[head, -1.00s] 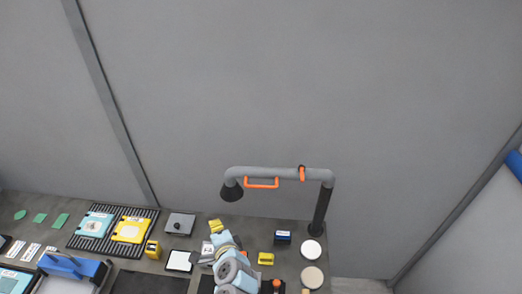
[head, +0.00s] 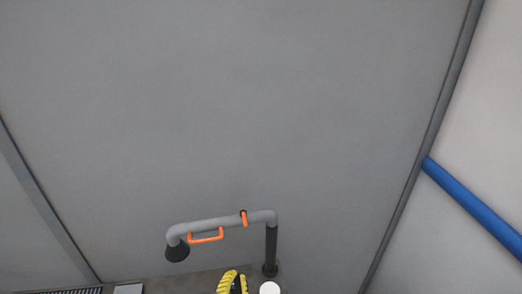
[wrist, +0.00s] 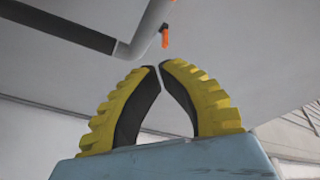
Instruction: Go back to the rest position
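My gripper (wrist: 159,67) has two yellow ribbed fingers with black inner pads. In the wrist view its tips meet with only a hair-thin gap, and nothing is held between them. In the head view my gripper (head: 234,281) shows at the bottom edge, left of the foot of the arched pipe, with its lower part cut off by the frame. The rest of the arm is out of view.
A grey arched pipe (head: 215,223) with an orange handle (head: 206,237) stands on the bench near the gripper. The pipe also shows above the fingers in the wrist view (wrist: 148,28). A white disc (head: 269,288) lies beside its foot. A blue tube (head: 472,205) runs along the right wall.

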